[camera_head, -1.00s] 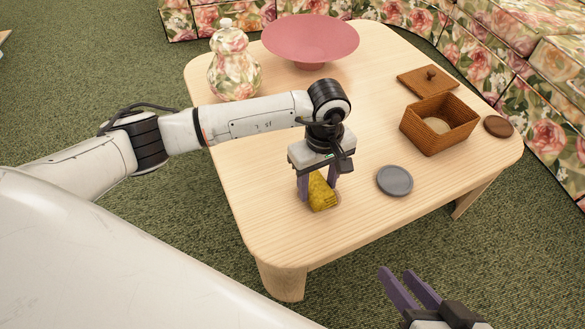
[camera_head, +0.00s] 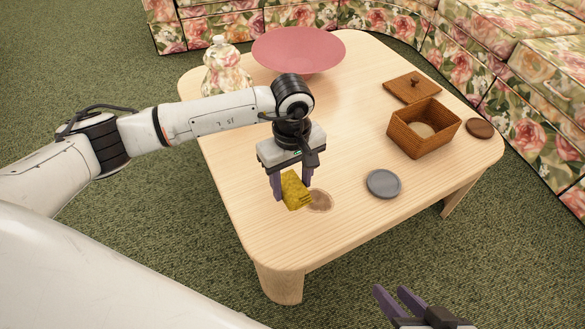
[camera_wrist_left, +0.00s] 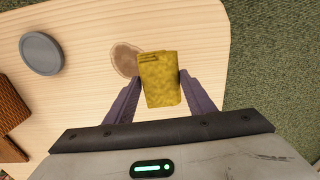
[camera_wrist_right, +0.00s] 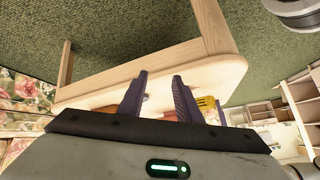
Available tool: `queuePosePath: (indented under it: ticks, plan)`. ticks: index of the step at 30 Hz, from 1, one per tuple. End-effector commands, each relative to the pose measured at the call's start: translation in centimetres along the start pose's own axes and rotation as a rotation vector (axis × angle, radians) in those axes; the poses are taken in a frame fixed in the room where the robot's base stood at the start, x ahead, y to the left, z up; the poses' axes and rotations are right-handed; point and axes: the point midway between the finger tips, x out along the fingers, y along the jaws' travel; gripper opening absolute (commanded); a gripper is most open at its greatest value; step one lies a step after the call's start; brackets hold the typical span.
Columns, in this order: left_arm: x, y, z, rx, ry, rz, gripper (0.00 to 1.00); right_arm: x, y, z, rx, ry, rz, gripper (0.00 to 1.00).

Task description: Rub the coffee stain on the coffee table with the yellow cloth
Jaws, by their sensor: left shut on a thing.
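The yellow cloth (camera_head: 293,190) is folded into a small pad, held between the fingers of my left gripper (camera_head: 291,187). In the left wrist view the cloth (camera_wrist_left: 160,80) fills the space between both fingers. The brown coffee stain (camera_head: 320,201) lies on the light wooden coffee table (camera_head: 245,222), just to the right of the cloth in the head view. The stain also shows in the left wrist view (camera_wrist_left: 125,60), its edge beside the cloth. I cannot tell whether the cloth touches the tabletop. My right gripper (camera_head: 397,296) is open and empty, off the table's front edge.
A grey disc (camera_head: 383,184) lies right of the stain. Farther right are a wicker box (camera_head: 405,139), its lid (camera_head: 412,87) and a dark round coaster (camera_head: 480,128). A pink bowl (camera_head: 298,50) and floral jar (camera_head: 226,68) stand at the back. The table's front left is clear.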

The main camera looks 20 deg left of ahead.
Motion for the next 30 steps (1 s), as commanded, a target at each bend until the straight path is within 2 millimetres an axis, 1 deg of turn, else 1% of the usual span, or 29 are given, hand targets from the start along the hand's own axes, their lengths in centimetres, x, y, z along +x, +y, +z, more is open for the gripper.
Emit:
queuePosePath:
  ticks: [1, 4, 9, 11, 16, 21, 23, 26, 29, 30]
  plan:
    - [-0.8, 0.0, -0.1, -0.001, 0.001, 0.000, 0.31, -0.2, 0.2, -0.1, -0.004, -0.011, 0.009, 0.31]
    - [-1.7, -0.1, -0.1, -0.002, 0.001, 0.000, 0.31, -0.1, 0.6, 0.1, -0.012, -0.029, 0.024, 0.31]
    - [-3.0, -0.2, -0.1, -0.003, 0.000, -0.001, 0.31, -0.3, 1.2, -0.3, -0.012, -0.014, 0.047, 0.31]
    - [-3.3, -0.2, -0.1, -0.003, 0.000, -0.001, 0.31, -0.4, 1.3, 0.0, -0.009, -0.016, 0.053, 0.31]
    - [-3.3, -0.2, -0.1, -0.004, 0.000, -0.001, 0.31, -0.2, 1.3, 1.5, 0.004, -0.037, 0.054, 0.31]
    - [-3.3, -0.2, -0.1, -0.003, 0.000, -0.001, 0.31, -0.2, 1.3, 1.5, 0.006, -0.037, 0.053, 0.31]
    - [-3.8, -0.2, -0.2, 0.014, 0.001, 0.002, 0.31, -0.2, 1.2, 1.5, 0.006, -0.036, 0.053, 0.31]
    - [-6.3, -0.3, -0.5, 0.123, -0.001, 0.011, 0.31, -0.3, 1.2, 1.4, 0.006, -0.036, 0.053, 0.31]
    - [-10.4, -1.0, -0.6, 0.325, -0.003, 0.018, 0.31, -0.3, 1.2, 1.3, 0.006, -0.035, 0.053, 0.31]
    - [-12.1, -1.5, -0.6, 0.414, -0.003, 0.018, 0.31, -0.3, 1.3, 1.3, 0.005, -0.034, 0.053, 0.31]
